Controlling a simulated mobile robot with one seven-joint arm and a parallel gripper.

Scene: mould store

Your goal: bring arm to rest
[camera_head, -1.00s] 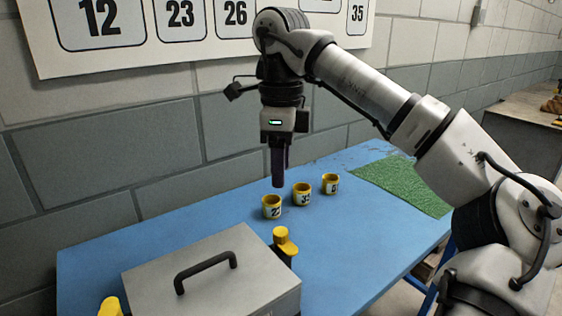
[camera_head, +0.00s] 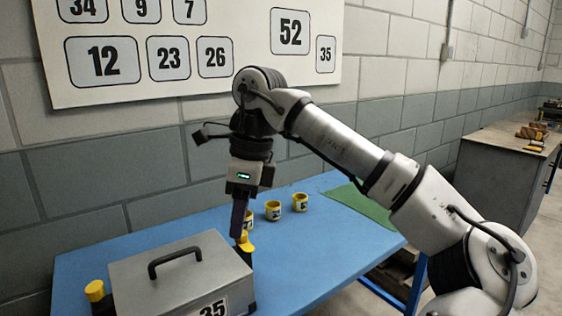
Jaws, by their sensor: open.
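My gripper (camera_head: 238,232) points down above the blue table (camera_head: 310,240), near the back right corner of the grey box. Its fingers are seen edge-on and nothing shows held in them. My arm reaches in from the right, bent at the elbow, clear of the table top. The fingertips overlap a yellow clamp (camera_head: 244,243) in the picture; I cannot tell whether they touch.
A grey box (camera_head: 205,262) with a black handle and label 35 stands at the table front. Yellow numbered cups (camera_head: 273,210) stand behind. A green mat (camera_head: 360,203) lies at right. A number board (camera_head: 240,60) hangs on the wall. A grey cabinet (camera_head: 500,170) stands far right.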

